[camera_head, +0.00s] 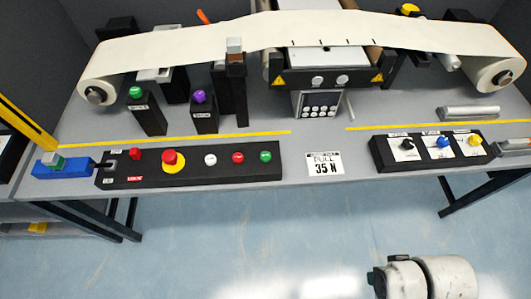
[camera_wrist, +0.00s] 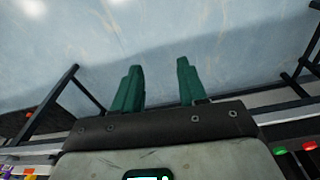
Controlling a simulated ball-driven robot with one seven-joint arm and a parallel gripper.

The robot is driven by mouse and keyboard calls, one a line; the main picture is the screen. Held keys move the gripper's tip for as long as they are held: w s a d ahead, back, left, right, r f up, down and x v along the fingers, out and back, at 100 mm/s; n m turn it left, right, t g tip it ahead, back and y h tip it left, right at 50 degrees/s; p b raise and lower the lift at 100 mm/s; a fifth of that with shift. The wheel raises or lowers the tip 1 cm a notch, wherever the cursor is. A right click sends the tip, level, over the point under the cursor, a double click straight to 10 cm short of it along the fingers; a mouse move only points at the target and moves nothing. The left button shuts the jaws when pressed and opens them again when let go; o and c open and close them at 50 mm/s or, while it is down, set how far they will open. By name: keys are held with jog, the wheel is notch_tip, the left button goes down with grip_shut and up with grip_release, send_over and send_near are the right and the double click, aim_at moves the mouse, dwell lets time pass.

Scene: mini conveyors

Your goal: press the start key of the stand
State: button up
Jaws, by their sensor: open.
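A long black key panel (camera_head: 205,176) lies along the front left of the stand's table. It carries a small red key, a red mushroom button (camera_head: 169,158) on a yellow ring, then a white key (camera_head: 210,159), a red key (camera_head: 238,157) and a green key (camera_head: 265,156) at its right end. Their lettering is too small to read. A green and a red key also show at the lower right of the wrist view (camera_wrist: 280,151). My gripper (camera_wrist: 158,80) is open and empty, its two green fingers apart over floor.
Black posts with a green knob (camera_head: 136,92) and a purple knob (camera_head: 199,96) stand behind the panel. A selector box (camera_head: 425,163) sits at the front right. A blue block (camera_head: 62,170) is at the panel's left end.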

grip_shut()
dwell(1.3)
